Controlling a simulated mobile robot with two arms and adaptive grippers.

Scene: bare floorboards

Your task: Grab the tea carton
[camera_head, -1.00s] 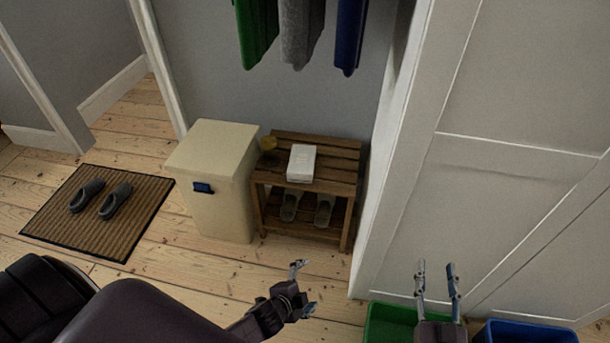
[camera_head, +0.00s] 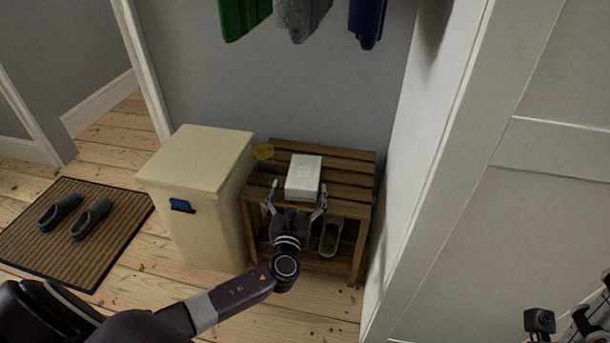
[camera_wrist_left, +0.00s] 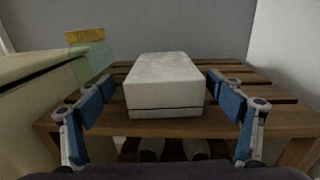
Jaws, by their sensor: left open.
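The tea carton appears to be the white box (camera_head: 304,175) lying on the slatted wooden bench (camera_head: 349,170). It also shows in the left wrist view (camera_wrist_left: 164,82), straight ahead. My left gripper (camera_head: 297,196) is open at the bench's front edge, its fingers spread to either side of the box's near end and apart from it. In the left wrist view the fingers (camera_wrist_left: 162,105) frame the box, with a gap on each side. My right gripper cannot be made out; only a part of my right side shows at the lower right corner.
A yellow-topped glass item (camera_head: 264,154) stands on the bench left of the box. A cream bin (camera_head: 200,185) stands left of the bench. Shoes (camera_head: 330,238) sit on the lower shelf. A white panelled door (camera_head: 500,200) is at right. Clothes (camera_head: 303,15) hang above.

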